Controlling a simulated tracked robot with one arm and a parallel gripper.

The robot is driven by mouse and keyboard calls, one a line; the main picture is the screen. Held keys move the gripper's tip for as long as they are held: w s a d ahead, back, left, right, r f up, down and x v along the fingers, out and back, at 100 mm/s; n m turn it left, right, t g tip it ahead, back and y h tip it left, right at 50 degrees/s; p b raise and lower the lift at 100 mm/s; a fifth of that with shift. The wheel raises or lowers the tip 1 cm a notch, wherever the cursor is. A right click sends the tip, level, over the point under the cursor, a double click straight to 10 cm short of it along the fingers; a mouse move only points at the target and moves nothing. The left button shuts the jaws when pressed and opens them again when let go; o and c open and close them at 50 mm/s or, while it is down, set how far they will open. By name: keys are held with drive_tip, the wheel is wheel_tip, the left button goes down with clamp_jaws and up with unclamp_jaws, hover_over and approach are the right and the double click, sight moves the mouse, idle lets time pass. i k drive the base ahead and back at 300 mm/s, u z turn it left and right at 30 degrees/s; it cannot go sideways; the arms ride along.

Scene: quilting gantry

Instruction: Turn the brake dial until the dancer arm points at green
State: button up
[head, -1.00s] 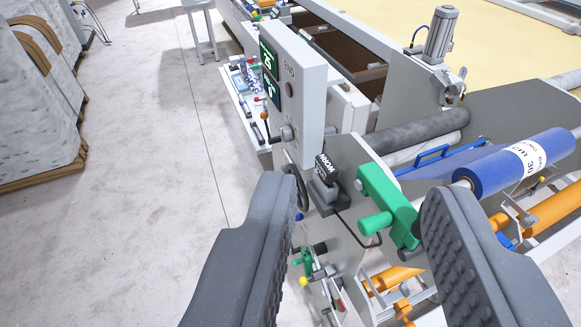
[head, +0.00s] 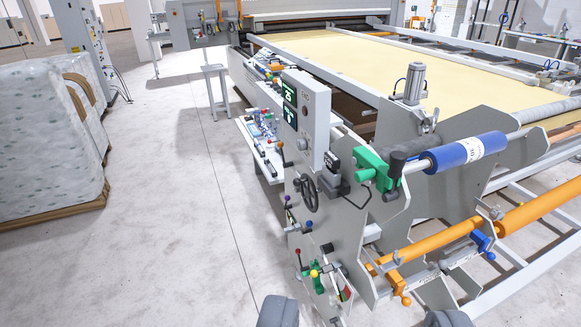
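My gripper (head: 362,315) shows only as two dark fingertips at the bottom edge, wide apart with nothing between them. Above and beyond them stands the grey side plate (head: 350,215) of the machine. It carries a black handwheel (head: 306,192), a green bracket (head: 372,165), and several small coloured knobs and levers (head: 318,275) low down. I cannot tell which of these is the brake dial. The dancer arm and a green mark for it cannot be made out for sure. My fingers appear apart from all these parts.
A control box (head: 305,115) with green displays stands above the plate. A blue roll (head: 465,153) and orange rollers (head: 520,215) extend to the right. A small side table (head: 258,145) stands behind. Wrapped stacks (head: 45,140) are at left; the pale floor (head: 170,230) between is clear.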

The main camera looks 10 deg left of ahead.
sight(303, 145)
drive_tip(key=u, duration=0.9)
drive_tip(key=i, duration=1.25)
drive_tip(key=z, duration=0.45)
drive_tip(key=i, duration=0.7)
drive_tip(key=z, duration=0.65)
